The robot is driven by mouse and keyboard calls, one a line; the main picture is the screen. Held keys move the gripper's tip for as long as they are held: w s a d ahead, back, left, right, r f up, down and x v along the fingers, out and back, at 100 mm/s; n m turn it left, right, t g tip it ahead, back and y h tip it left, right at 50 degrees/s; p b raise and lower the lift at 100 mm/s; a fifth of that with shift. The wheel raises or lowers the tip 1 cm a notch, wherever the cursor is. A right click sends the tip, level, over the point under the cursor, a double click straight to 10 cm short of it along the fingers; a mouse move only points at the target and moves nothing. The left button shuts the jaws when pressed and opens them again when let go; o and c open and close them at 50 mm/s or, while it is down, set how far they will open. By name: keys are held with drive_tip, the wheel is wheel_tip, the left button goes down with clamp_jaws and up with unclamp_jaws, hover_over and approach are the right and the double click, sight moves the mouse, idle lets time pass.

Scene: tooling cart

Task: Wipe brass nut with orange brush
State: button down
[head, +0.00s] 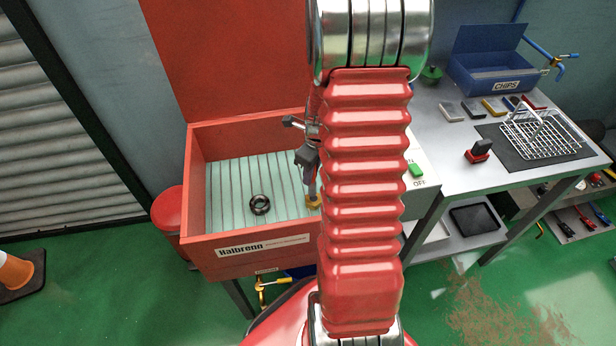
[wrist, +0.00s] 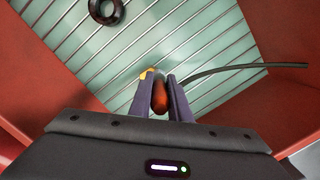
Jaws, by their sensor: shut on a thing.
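My gripper (head: 310,172) is over the red washing tub, its lower part showing left of my arm. In the wrist view my gripper (wrist: 160,85) is shut on the orange brush (wrist: 159,98), whose rounded orange-red body shows between the fingers. The brass nut (head: 313,202) lies on the tub's ribbed floor beneath my gripper, partly hidden by my arm. In the wrist view a yellow part of the nut (wrist: 147,73) shows just past the fingertips. The brush's far end is hidden, so I cannot tell whether it touches the nut.
A black ring (head: 260,204) lies on the pale ribbed floor left of the nut. The red tub (head: 196,185) has raised walls. A dark hose (wrist: 235,67) runs in from the right. A steel bench (head: 440,175) with a wire basket (head: 540,140) stands to the right.

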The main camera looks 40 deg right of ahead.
wheel_tip(320, 180, up, 2)
drive_tip(key=shift+s+r, duration=0.1)
drive_tip(key=shift+r, duration=2.8)
